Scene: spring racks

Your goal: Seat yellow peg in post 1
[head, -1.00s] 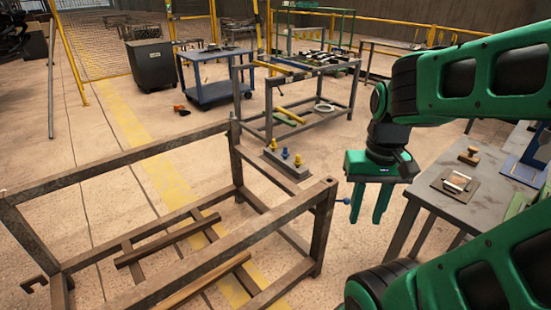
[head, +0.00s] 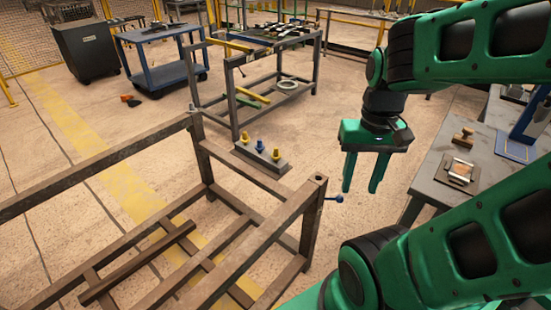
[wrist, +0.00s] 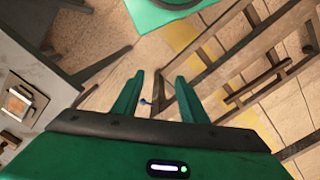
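Small yellow pegs stand upright on a grey block (head: 255,160) beyond the brown metal rack in the head view. A blue pin (head: 336,199) sticks out beside that post. My gripper (head: 361,188) hangs fingers down, right of the post, open and empty. Its open fingers (wrist: 159,78) also show in the wrist view.
The rack's rails (head: 100,160) fill the lower left. A grey bench (head: 440,180) with small parts stands close on the right. A metal table (head: 270,55) and a blue cart (head: 165,75) stand behind. Floor is clear between rack and bench.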

